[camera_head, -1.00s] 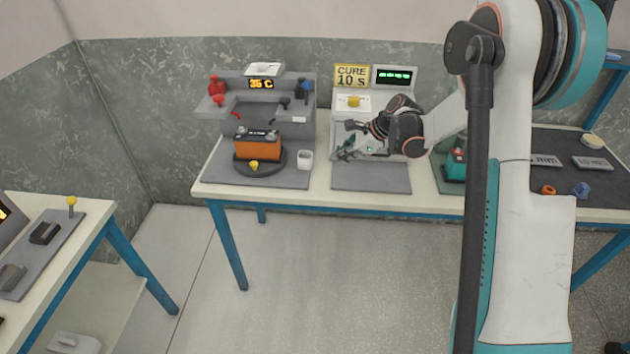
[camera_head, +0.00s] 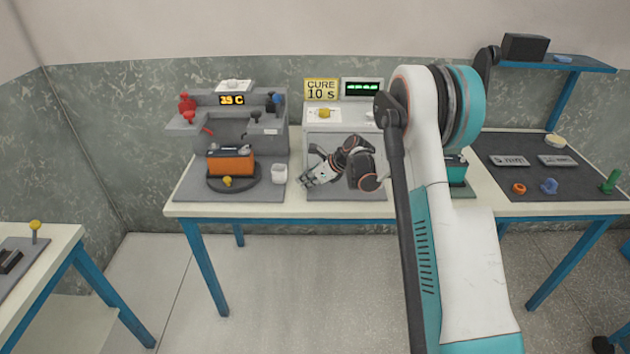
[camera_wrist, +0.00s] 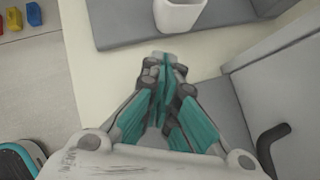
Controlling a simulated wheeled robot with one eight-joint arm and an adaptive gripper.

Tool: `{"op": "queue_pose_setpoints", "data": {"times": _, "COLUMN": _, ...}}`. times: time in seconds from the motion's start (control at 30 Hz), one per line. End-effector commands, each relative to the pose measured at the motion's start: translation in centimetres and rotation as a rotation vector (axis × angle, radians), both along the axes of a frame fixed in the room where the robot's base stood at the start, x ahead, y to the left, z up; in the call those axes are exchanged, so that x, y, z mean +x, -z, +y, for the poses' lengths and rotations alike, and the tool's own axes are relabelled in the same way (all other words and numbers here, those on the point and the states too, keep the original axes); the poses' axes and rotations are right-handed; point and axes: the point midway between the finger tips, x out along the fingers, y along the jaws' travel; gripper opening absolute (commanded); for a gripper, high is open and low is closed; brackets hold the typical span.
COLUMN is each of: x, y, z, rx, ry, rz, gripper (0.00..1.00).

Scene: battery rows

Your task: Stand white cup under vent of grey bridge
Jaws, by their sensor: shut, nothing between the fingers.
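The white cup (camera_head: 279,173) stands upright on the right part of a grey mat (camera_head: 190,186), beside a dark round turntable. It also shows, cut off by the top edge, in the wrist view (camera_wrist: 180,14). The grey bridge (camera_head: 262,131) stands behind on the same mat and carries an orange temperature display. Its vent cannot be clearly made out. My gripper (camera_head: 304,181) is just right of the cup, apart from it. In the wrist view my gripper (camera_wrist: 161,58) has its fingers together, empty, pointing towards the cup.
An orange battery (camera_head: 231,162) sits on the turntable (camera_head: 248,184) left of the cup. A yellow knob (camera_head: 227,181) is at its front. The cure station (camera_head: 323,140) stands behind my gripper. Red and blue-black fittings flank the bridge. A narrow cream table strip separates the mats.

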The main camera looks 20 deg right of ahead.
Motion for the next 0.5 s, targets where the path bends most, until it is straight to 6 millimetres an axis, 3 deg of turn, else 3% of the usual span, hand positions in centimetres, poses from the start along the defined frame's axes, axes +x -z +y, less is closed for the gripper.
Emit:
{"op": "queue_pose_setpoints", "data": {"times": 0.2, "x": 2.0, "y": 0.0, "z": 2.0, "rx": -0.001, "ry": -0.002, "rz": 0.0, "gripper": 0.0}}
{"op": "queue_pose_setpoints", "data": {"times": 0.5, "x": 2.6, "y": -0.2, "z": 2.6, "rx": -0.001, "ry": -0.001, "rz": 0.0, "gripper": 0.0}}
